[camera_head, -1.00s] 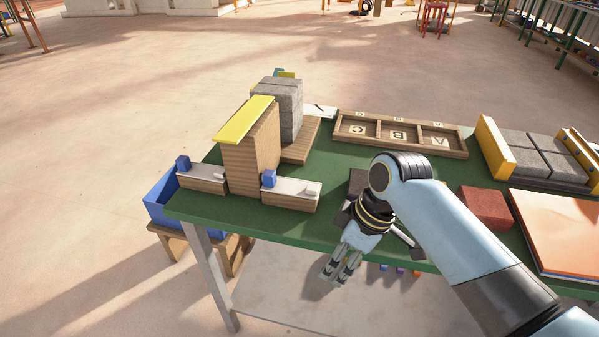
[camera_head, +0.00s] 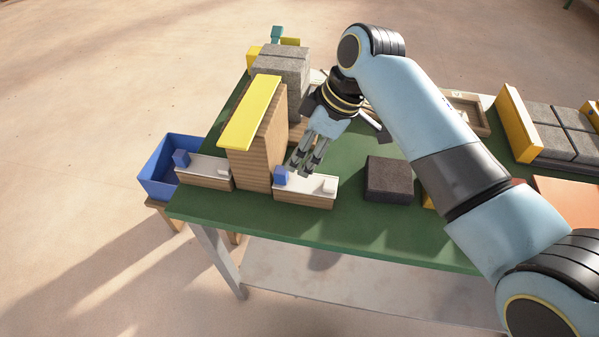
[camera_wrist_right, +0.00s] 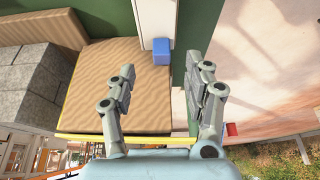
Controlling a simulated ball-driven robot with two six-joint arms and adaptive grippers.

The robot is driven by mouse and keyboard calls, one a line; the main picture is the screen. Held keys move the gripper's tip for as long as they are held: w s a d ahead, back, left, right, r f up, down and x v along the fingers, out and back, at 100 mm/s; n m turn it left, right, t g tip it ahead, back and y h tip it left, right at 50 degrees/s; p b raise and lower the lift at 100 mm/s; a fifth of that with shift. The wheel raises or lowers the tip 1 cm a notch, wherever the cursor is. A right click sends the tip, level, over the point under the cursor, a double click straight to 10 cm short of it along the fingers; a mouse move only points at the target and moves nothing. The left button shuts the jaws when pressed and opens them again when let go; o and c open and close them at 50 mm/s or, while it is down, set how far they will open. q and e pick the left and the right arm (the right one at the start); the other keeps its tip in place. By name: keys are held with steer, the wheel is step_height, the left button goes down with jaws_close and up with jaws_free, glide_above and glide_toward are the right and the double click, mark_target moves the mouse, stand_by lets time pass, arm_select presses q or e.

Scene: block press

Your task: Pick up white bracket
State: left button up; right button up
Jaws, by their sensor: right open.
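A small white piece (camera_head: 329,186) sits on the right end of a white-topped wooden ledge (camera_head: 303,196); it is too small to tell whether it is the white bracket. A similar white piece (camera_head: 223,171) sits on the left ledge. My right gripper (camera_head: 305,170) is open and empty, fingers pointing down, just above the right ledge, close to its blue block (camera_head: 281,176). In the right wrist view, that blue block (camera_wrist_right: 162,51) shows ahead of the open fingers (camera_wrist_right: 166,76). My left gripper is out of view.
A wooden block column with a yellow top (camera_head: 250,112) stands left of my gripper, with grey blocks (camera_head: 283,75) behind it. A dark block (camera_head: 387,178) lies to the right on the green table (camera_head: 330,225). A blue bin (camera_head: 157,180) is at the left.

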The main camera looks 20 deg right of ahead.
mark_target(287, 173)
steer(key=shift+x, duration=0.8)
steer(key=x, duration=0.5)
steer(key=shift+w+a, duration=0.1)
steer(key=shift+a, duration=0.2)
steer(key=shift+c, duration=2.7)
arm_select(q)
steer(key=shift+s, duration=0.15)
arm_select(e)
jaws_close()
